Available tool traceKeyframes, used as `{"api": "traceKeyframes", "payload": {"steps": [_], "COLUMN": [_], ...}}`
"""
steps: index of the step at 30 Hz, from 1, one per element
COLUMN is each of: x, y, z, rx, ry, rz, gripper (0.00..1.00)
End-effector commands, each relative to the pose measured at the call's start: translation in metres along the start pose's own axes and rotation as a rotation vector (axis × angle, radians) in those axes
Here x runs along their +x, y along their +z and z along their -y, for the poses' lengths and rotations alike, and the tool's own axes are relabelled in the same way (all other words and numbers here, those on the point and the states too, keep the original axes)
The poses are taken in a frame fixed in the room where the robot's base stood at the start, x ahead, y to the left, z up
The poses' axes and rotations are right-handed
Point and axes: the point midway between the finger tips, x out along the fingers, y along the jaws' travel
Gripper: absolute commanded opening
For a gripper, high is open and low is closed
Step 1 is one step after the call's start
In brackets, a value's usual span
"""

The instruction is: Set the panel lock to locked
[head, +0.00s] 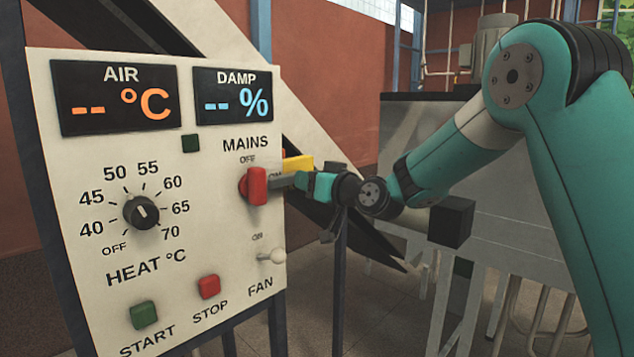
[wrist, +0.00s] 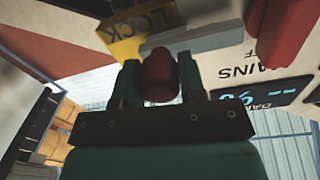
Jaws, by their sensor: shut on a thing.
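A yellow plate marked LOCK (wrist: 138,40) shows in the wrist view, upside down, beside a grey bar (wrist: 208,42). In the head view, a yellow part (head: 298,163) sticks out at the right edge of the white panel (head: 215,235). My gripper (wrist: 159,82) is shut on a dark red knob (wrist: 158,70), one finger on each side, close to the yellow plate. In the head view my gripper (head: 300,181) reaches the panel edge from the right, just right of the MAINS switch. The held knob is not clearly visible there, and I cannot tell its lock setting.
The red MAINS handle (head: 257,186) stands close to my gripper; it also shows in the wrist view (wrist: 285,30). The FAN toggle (head: 272,256) is below. The HEAT dial (head: 141,212) is farther left. A grey machine (head: 430,140) stands behind my arm.

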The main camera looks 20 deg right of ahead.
Motion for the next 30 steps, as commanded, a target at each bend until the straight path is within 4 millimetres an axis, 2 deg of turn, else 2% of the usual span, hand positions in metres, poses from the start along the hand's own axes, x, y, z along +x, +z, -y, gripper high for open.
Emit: {"api": "traceKeyframes", "payload": {"steps": [1, 3, 12, 13, 15, 16, 25, 30], "x": [-0.001, -0.001, -0.001, -0.001, -0.001, -0.001, -0.003, -0.022], "y": [0.003, 0.004, 0.003, 0.003, 0.003, 0.003, 0.003, 0.006], "z": [0.009, 0.015, 0.019, 0.019, 0.019, 0.019, 0.016, 0.015], "rx": [-0.002, -0.002, 0.001, 0.002, 0.001, 0.001, 0.000, 0.001], "ry": [-0.005, -0.004, -0.006, -0.006, -0.006, -0.006, -0.001, 0.001], "rz": [-0.002, -0.002, -0.001, 0.000, 0.000, 0.000, -0.001, -0.003], "gripper": [0.00, 0.00, 0.00, 0.44, 0.60, 0.63, 0.63, 0.63]}}
